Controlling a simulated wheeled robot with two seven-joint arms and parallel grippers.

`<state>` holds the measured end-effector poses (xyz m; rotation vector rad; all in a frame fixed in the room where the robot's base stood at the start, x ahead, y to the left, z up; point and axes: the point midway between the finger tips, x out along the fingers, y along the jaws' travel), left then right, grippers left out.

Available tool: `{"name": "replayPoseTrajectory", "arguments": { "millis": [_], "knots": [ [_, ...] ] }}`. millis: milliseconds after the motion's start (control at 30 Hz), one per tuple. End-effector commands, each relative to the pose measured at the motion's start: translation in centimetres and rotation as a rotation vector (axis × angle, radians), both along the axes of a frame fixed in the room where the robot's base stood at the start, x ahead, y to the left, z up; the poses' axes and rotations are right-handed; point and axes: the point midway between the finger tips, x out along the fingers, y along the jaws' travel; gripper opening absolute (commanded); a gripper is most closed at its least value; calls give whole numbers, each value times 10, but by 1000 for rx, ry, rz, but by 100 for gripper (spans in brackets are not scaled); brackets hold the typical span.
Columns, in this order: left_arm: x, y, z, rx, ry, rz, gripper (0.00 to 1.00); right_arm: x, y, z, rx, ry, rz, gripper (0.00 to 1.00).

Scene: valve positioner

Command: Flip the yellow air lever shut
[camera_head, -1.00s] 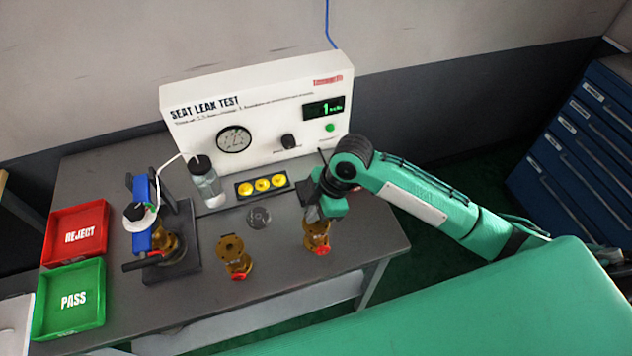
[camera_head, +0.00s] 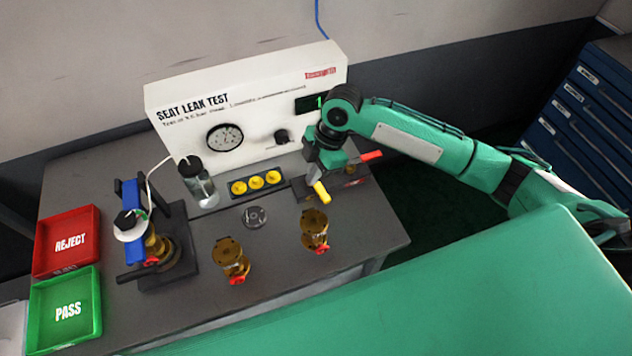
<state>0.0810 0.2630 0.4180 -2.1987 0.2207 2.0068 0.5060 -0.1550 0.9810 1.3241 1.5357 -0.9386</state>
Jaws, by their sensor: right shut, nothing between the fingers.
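The yellow air lever (camera_head: 321,192) sticks out toward the front from a dark block (camera_head: 347,186) on the bench, right of the yellow cups. My right gripper (camera_head: 327,170) is shut and empty. It is just behind and above the yellow lever and hides its pivot end. I cannot tell whether the gripper touches the lever. A red lever (camera_head: 371,156) sticks out on the right side of the same block. My left gripper is not in view.
The white seat leak test panel (camera_head: 240,115) stands close behind my right gripper. Two brass valves (camera_head: 314,231) (camera_head: 233,262) stand in front. A clamp fixture (camera_head: 165,250) stands at left, beside the red reject tray (camera_head: 67,241) and green pass tray (camera_head: 66,309). The bench's front right is clear.

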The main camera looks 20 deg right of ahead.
Motion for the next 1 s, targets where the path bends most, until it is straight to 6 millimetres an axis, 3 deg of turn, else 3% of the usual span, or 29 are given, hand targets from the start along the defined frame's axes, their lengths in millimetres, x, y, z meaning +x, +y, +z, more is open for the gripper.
{"name": "replayPoseTrajectory", "arguments": {
  "millis": [467,700,1000],
  "knots": [
    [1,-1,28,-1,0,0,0,-6,31,-85,0,5,-1,0],
    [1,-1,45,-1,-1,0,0,-1,-2,-86,-3,2,-1,0],
    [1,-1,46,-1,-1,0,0,0,-10,-88,-1,1,0,0]
  ]
}}
